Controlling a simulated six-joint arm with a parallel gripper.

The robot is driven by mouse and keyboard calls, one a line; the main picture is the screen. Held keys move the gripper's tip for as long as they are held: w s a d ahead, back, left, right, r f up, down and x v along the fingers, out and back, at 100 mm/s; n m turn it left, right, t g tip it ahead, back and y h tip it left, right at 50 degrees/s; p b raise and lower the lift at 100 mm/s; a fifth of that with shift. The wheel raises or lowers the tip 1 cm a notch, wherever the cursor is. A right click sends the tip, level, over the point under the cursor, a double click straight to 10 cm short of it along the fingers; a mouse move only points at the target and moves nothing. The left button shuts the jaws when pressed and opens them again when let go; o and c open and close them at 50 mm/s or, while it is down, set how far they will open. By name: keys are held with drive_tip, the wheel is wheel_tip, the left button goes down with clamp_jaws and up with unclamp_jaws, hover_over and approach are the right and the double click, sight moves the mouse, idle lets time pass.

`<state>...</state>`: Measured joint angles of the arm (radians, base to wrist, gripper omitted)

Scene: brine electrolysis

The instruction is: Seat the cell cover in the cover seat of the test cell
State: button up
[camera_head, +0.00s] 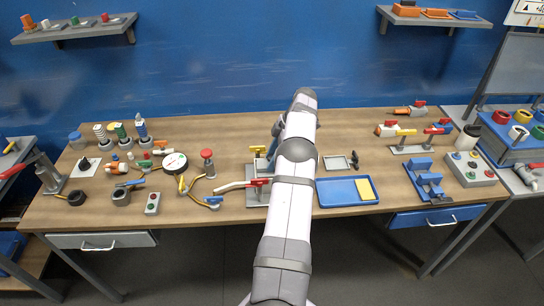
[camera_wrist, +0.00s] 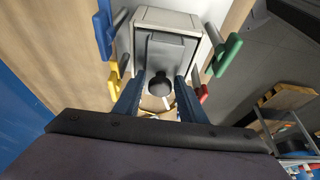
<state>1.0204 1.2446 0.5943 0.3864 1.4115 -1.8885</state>
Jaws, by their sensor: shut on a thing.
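The test cell shows in the wrist view as a light grey box (camera_wrist: 168,18) straight ahead of my gripper. A dark grey plate with a round black knob, apparently the cell cover (camera_wrist: 172,52), lies over the box's face. My gripper (camera_wrist: 160,88) is shut on the cover at its knob, with one blue finger on each side. Whether the plate is down in the cover seat or just above it, I cannot tell.
Blue (camera_wrist: 103,35), yellow (camera_wrist: 113,80) and green (camera_wrist: 227,54) handles stand close around the cell. In the head view, a blue tray with a yellow pad (camera_head: 365,189) and a grey square frame (camera_head: 337,163) lie right of my arm. Valves and fittings crowd the bench's left.

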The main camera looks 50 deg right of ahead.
drive_tip(key=shift+f, duration=0.15)
drive_tip(key=o, duration=1.2)
drive_tip(key=shift+c, duration=0.2)
drive_tip(key=v, duration=0.6)
drive_tip(key=shift+a+r, duration=0.1)
drive_tip(key=shift+r, duration=0.15)
drive_tip(key=p, duration=0.1)
drive_tip(key=r+p, duration=0.1)
drive_tip(key=shift+s+d+r+p, duration=0.15)
drive_tip(key=shift+s+d+p, duration=0.1)
drive_tip(key=shift+p, duration=0.1)
